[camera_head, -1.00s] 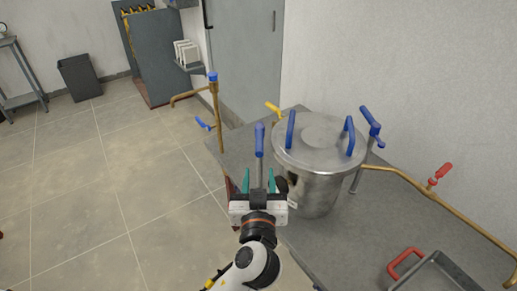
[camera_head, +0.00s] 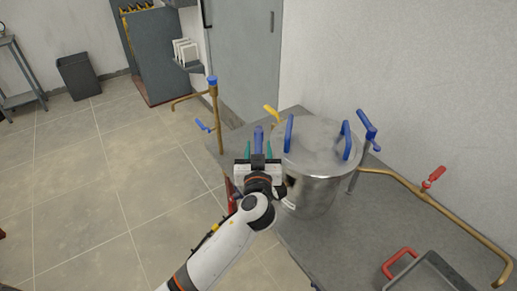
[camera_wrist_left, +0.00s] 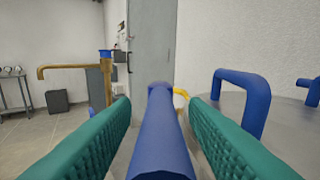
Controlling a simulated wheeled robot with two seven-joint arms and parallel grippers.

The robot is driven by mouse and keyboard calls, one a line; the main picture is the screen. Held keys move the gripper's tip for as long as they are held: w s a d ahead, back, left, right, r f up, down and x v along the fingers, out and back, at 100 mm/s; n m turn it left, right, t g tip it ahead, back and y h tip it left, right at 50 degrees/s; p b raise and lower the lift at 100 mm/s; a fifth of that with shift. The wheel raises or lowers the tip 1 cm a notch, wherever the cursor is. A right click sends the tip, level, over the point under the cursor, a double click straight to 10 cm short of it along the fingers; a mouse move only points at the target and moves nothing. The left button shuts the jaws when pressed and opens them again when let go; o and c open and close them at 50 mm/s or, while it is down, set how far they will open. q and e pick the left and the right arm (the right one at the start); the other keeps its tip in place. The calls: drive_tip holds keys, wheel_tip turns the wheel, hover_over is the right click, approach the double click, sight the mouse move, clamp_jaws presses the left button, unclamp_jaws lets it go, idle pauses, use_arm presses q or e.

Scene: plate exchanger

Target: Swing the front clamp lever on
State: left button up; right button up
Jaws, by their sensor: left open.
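The front clamp lever shows its blue handle (camera_head: 258,134) at the front left of the steel vessel (camera_head: 312,185). It stands upright; its lower part is hidden behind my gripper. My left gripper (camera_head: 258,149) is open, with its green fingers on either side of the handle. In the left wrist view the blue handle (camera_wrist_left: 160,135) runs between the two green pads, with a visible gap to each pad. A second blue-handled lever (camera_head: 367,126) stands on the vessel's far right side. My right gripper is not in view.
A copper pipe with a blue top (camera_head: 212,80) rises at the left. A pipe with a red valve (camera_head: 434,176) and a tray (camera_head: 430,272) lie right. Open floor is left.

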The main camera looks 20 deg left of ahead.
use_arm(q)
drive_tip(key=shift+c, duration=0.5)
clamp_jaws()
